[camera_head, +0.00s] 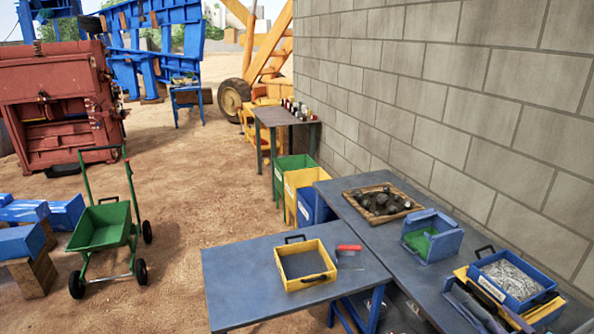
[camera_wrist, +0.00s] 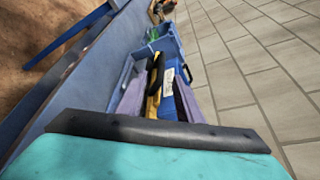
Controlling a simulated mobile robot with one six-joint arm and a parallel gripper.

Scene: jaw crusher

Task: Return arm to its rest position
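My gripper (camera_wrist: 154,72) shows in the wrist view as two grey-purple fingers standing apart beyond a dark bar and a teal body. It looks open, with nothing clearly held between the fingers. Past and between the fingers are a blue box with a white label (camera_wrist: 167,82) and a yellow part with a black handle. In the head view a blue bin of grey pieces (camera_head: 512,279) sits by a yellow tray (camera_head: 545,309) at the bottom right. Long dark shapes lie beside it, and I cannot tell whether they are my fingers. Most of my arm is out of view.
A block wall (camera_head: 440,100) runs close along the right side of the blue bench (camera_head: 345,205). On the benches are a wooden tray of rocks (camera_head: 355,200), a blue-green bin (camera_head: 432,235) and a yellow box (camera_head: 305,265). A green cart (camera_head: 103,227) stands on open sandy ground at left.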

